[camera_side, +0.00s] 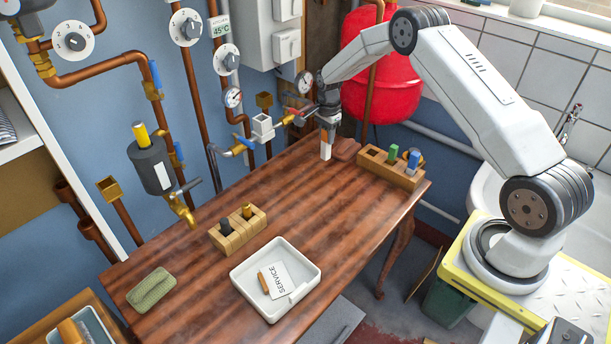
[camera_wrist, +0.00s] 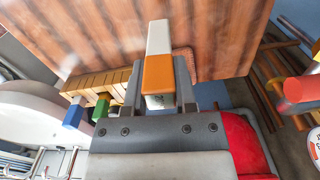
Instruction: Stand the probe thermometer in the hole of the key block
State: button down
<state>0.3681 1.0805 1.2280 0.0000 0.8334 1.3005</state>
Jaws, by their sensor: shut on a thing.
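My gripper (camera_side: 327,122) is above the far end of the wooden table, pointing down. In the wrist view my gripper (camera_wrist: 160,98) is shut on a stick with an orange body (camera_wrist: 158,75) and a white end (camera_wrist: 159,38), which I take for the probe thermometer. In the side view its white end (camera_side: 326,151) hangs downward. A wooden block (camera_side: 403,179) with a green and a blue piece stands to the right of it, with an open hole at its left. A second wooden block (camera_side: 236,238) holds a dark and a yellow piece. I cannot tell which is the key block.
The table (camera_side: 180,260) carries a white tray (camera_side: 244,291) with a service card, and a green sponge (camera_side: 151,289). A brown mat (camera_side: 346,149) lies beside the held stick. Pipes and valves (camera_side: 265,127) line the wall close behind my gripper. The table's middle is clear.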

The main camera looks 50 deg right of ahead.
jog(key=s+a+r, duration=0.3)
jog(key=s+r, duration=0.4)
jog(key=s, duration=0.4)
jog(key=shift+a+r, duration=0.15)
jog(key=shift+a, duration=0.15)
jog(key=shift+s+d, duration=0.1)
jog(key=shift+s, duration=0.05)
dwell(0.4)
jog(key=s+d+r+n, duration=0.1)
jog(key=s+d, duration=0.8)
jog(key=shift+s+d+r, duration=0.15)
jog(key=shift+s+r, duration=0.1)
jog(key=shift+r, duration=0.15)
jog(key=shift+w, duration=0.1)
